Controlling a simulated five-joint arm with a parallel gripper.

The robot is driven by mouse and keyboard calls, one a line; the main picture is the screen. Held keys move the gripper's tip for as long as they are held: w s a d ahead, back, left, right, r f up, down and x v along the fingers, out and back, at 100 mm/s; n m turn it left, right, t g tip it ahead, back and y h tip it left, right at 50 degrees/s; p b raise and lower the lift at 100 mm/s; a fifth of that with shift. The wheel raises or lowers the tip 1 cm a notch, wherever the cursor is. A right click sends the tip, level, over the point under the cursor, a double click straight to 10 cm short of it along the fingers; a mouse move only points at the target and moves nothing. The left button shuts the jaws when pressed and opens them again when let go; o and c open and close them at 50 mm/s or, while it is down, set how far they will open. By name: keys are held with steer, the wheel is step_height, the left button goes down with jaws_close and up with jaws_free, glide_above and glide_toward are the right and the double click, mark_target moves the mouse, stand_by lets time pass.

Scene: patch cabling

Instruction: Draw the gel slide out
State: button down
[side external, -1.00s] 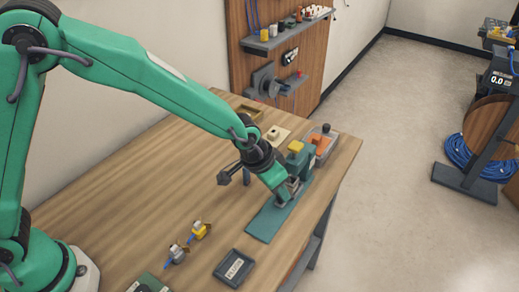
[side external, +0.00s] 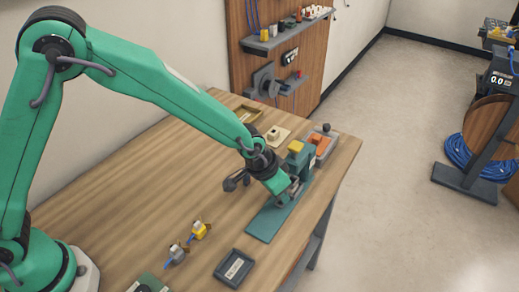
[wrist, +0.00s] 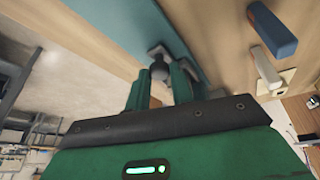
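A teal fixture with a flat base plate (side external: 266,222) and a yellow top (side external: 295,147) stands near the table's right edge. My gripper (side external: 293,190) is low over the plate at the fixture's near side. In the wrist view, my gripper (wrist: 158,82) has its two green fingers on either side of a small dark round knob (wrist: 158,68) above the teal plate (wrist: 125,22). I cannot tell whether the fingers press on the knob. I cannot make out the gel slide itself; my gripper hides part of the fixture.
A clear box with an orange part (side external: 318,142) stands behind the fixture. A dark labelled tray (side external: 235,268) and yellow (side external: 200,230) and grey (side external: 177,253) connectors lie in front. A blue post (wrist: 272,28) stands beside the plate. The table's left middle is clear.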

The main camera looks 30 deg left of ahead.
steer(key=shift+s+d, duration=0.1)
steer(key=shift+s, duration=0.05)
steer(key=s, duration=0.7)
steer(key=shift+s+d, duration=0.1)
steer(key=shift+s, duration=0.3)
steer(key=c, duration=1.2)
jaws_free()
steer(key=shift+c, duration=0.2)
steer(key=shift+w, duration=0.1)
steer(key=shift+r, duration=0.1)
steer(key=v, duration=0.7)
steer(key=shift+a+r, duration=0.25)
steer(key=shift+r, duration=0.05)
steer(key=shift+a, duration=0.1)
